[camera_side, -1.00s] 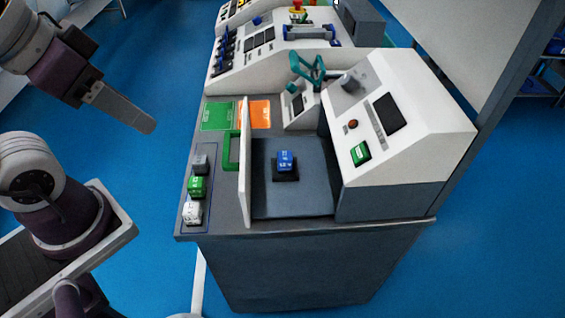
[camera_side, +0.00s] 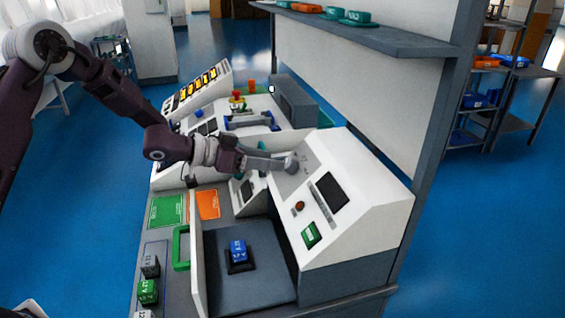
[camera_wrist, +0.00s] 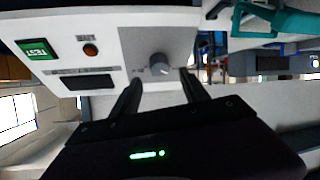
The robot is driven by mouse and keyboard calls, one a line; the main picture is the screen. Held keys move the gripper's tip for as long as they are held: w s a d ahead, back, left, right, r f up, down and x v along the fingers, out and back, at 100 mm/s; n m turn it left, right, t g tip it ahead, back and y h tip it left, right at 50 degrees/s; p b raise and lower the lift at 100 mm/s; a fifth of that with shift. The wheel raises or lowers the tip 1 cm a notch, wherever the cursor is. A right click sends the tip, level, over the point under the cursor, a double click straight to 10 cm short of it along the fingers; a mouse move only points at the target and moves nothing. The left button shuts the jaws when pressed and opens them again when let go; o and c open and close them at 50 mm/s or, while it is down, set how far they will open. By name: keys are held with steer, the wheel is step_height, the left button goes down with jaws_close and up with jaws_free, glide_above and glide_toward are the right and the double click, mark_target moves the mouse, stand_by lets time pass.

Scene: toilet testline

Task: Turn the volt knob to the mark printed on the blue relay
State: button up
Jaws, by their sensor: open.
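The volt knob (camera_side: 292,166) is a grey round knob on the sloped white panel; in the wrist view the knob (camera_wrist: 159,65) shows a light pointer line. My gripper (camera_side: 283,164) is at the knob in the side view. In the wrist view my gripper's (camera_wrist: 161,78) two dark fingers are apart, with the knob between and just beyond their tips. I cannot tell whether they touch it. The blue relay (camera_side: 238,250) sits upright on a black socket in the grey bay; its white print is too small to read surely.
The panel also carries a dark display (camera_side: 331,190), a red-orange button (camera_side: 299,206) and a green TEST button (camera_side: 310,235). A white door with a green handle (camera_side: 181,248) stands open left of the bay. Green and grey relays (camera_side: 148,291) stand at the left.

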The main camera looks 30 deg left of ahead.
mark_target(287, 164)
steer(key=x, duration=0.4)
steer(key=shift+w+d+f, duration=0.15)
steer(key=shift+w+d, duration=0.05)
steer(key=shift+w, duration=0.15)
jaws_close()
steer(key=shift+m, duration=0.3)
steer(key=m+g+h, duration=0.1)
steer(key=m, duration=0.2)
steer(key=m+h, duration=0.1)
steer(key=m, duration=0.2)
steer(key=shift+m+g, duration=0.3)
steer(key=shift+g, duration=0.1)
steer(key=m+g, duration=0.1)
steer(key=m, duration=0.2)
steer(key=m+g+h, duration=0.1)
steer(key=m, duration=0.2)
steer(key=shift+a+g, duration=0.1)
steer(key=shift+g, duration=0.2)
steer(key=shift+m, duration=0.4)
